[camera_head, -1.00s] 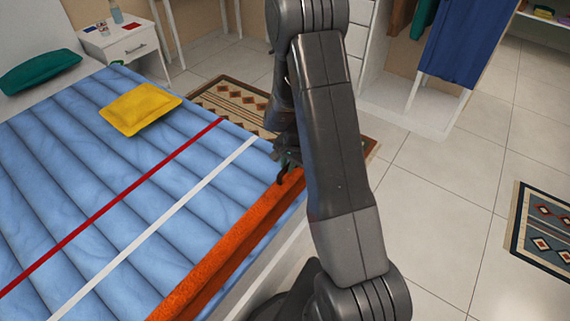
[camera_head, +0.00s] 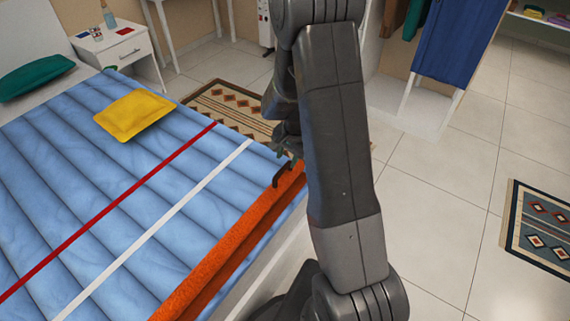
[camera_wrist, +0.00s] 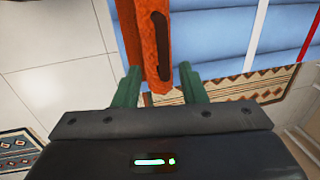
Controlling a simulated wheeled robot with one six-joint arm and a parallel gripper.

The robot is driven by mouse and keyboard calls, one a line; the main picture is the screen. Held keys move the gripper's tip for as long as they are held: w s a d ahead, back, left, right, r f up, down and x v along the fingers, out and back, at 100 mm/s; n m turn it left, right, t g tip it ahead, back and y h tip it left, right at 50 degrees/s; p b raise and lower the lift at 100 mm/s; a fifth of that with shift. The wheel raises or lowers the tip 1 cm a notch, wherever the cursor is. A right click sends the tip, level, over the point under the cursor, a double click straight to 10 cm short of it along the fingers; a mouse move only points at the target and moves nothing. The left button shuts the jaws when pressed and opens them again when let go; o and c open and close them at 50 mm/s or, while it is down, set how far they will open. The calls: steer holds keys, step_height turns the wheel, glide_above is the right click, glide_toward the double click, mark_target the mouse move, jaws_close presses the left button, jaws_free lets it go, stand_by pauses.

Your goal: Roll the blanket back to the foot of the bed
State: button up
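The orange blanket (camera_head: 228,248) lies as a narrow strip along the near edge of the blue bed (camera_head: 120,215). A dark, handle-like bar (camera_head: 281,173) shows at its far end. In the wrist view, the blanket's end (camera_wrist: 133,30) points at my gripper (camera_wrist: 158,72), with the dark bar (camera_wrist: 160,45) on its face. My gripper's two green fingers are apart, one on each side of the blanket's end. I see no clear grip on it. In the head view, my gripper (camera_head: 284,152) is at the blanket's far corner, partly hidden by my arm.
A red stripe (camera_head: 120,205) and a white stripe (camera_head: 165,220) cross the bed. A yellow cushion (camera_head: 133,115) and green pillow (camera_head: 35,77) lie on it. A patterned rug (camera_head: 228,108) is beyond the corner. Open tiled floor (camera_head: 435,205) is at right.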

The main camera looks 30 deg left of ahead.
mark_target(283, 170)
step_height(283, 170, up, 8)
steer(key=d, duration=0.1)
steer(key=shift+d+f, duration=0.25)
steer(key=f, duration=0.4)
steer(key=a+f, duration=0.1)
steer(key=f, duration=0.3)
steer(key=a+f, duration=0.1)
steer(key=f, duration=0.3)
steer(key=shift+a, duration=0.25)
steer(key=shift+a+f, duration=0.15)
steer(key=shift+f, duration=0.65)
steer(key=shift+w+a, duration=0.1)
steer(key=shift+a, duration=0.05)
steer(key=shift+r, duration=0.1)
